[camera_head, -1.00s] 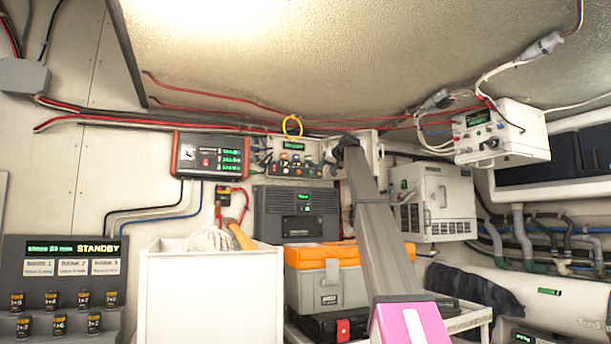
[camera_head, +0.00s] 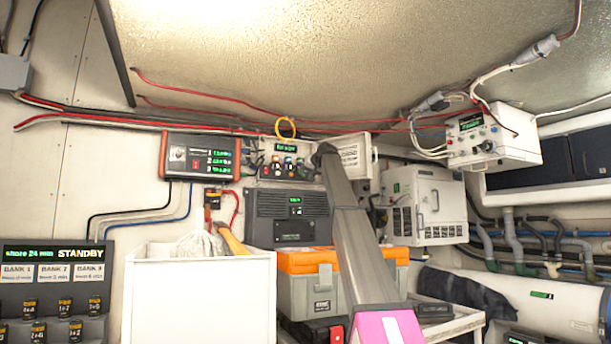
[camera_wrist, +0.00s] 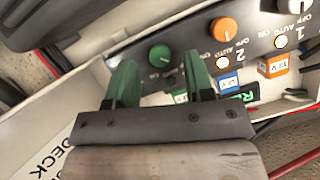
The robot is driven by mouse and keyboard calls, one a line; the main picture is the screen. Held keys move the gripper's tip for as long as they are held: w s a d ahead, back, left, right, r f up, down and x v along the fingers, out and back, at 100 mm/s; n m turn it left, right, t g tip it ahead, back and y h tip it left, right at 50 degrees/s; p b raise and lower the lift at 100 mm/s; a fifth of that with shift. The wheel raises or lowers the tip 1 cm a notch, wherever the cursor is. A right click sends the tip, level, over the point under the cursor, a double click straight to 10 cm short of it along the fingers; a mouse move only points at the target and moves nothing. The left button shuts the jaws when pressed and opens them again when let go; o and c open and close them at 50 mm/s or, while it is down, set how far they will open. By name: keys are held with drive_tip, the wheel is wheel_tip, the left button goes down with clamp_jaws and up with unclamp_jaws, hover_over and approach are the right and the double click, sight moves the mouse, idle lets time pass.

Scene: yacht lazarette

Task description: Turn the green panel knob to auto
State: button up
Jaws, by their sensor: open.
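The green knob (camera_wrist: 160,55) is on a dark grey panel face in the wrist view. My gripper (camera_wrist: 158,66) has green fingers, open, one to each side of the knob and slightly below it in the picture. The fingers look apart from the knob; how far they stand off the panel I cannot tell. The knob's pointer is too small to read, and the lettering beside it is partly hidden. In the head view the panel (camera_head: 270,171) is on the back wall, its right end covered by my arm, and the green knob cannot be made out.
A white bin (camera_head: 200,300) and an orange-lidded toolbox (camera_head: 300,262) stand below.

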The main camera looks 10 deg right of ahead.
drive_tip(key=shift+w+a+f, duration=0.2)
drive_tip(key=shift+w+a, duration=0.05)
drive_tip(key=shift+w, duration=0.3)
clamp_jaws()
drive_tip(key=m+y, duration=0.2)
drive_tip(key=m, duration=0.1)
drive_tip(key=shift+d+f, duration=0.15)
drive_tip(key=shift+d, duration=0.05)
drive_tip(key=shift+f+m+y, duration=0.1)
drive_tip(key=shift+m+y, duration=0.8)
drive_tip(key=shift+m, duration=0.6)
unclamp_jaws()
